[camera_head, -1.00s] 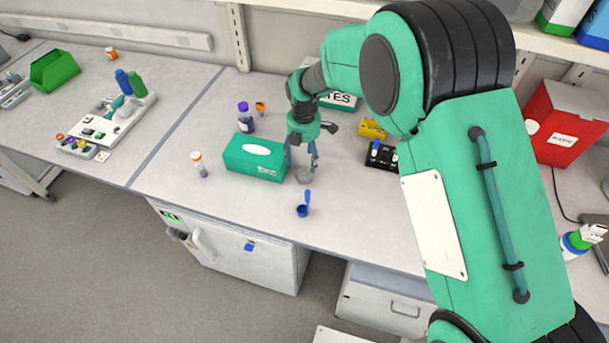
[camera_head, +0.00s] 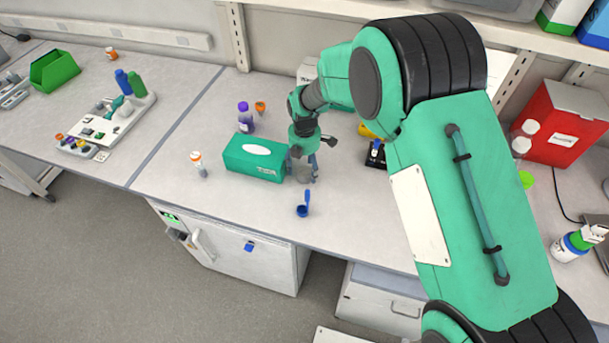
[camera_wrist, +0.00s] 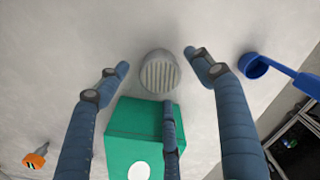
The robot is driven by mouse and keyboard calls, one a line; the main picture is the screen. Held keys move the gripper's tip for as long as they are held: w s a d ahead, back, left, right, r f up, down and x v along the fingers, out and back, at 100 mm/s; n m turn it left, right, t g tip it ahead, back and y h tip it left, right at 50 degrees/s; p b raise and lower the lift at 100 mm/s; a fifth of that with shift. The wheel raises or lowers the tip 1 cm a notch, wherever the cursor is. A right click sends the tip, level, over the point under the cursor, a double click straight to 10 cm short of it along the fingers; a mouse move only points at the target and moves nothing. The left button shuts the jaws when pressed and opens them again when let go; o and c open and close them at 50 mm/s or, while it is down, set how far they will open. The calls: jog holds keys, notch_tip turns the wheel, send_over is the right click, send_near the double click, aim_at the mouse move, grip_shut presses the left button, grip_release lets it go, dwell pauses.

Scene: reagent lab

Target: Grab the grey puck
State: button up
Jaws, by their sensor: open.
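The grey puck (camera_wrist: 160,73) has a ribbed face and lies on the bench. In the wrist view it sits between the spread fingers of my gripper (camera_wrist: 157,80), with a gap to the fingers on either side. The middle finger's tip is close to its lower edge; I cannot tell whether they touch. In the head view my gripper (camera_head: 302,170) points down just right of the green tissue box and low over the bench, with the puck mostly hidden by the fingers. My gripper is open and holds nothing.
The green tissue box (camera_head: 254,157) stands close on the left. A blue scoop (camera_head: 303,205) lies in front, near the bench edge. A black rack (camera_head: 376,154) is to the right.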

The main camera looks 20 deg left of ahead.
jog(key=shift+f, duration=1.2)
jog(key=shift+c, duration=0.5)
jog(key=c, duration=1.2)
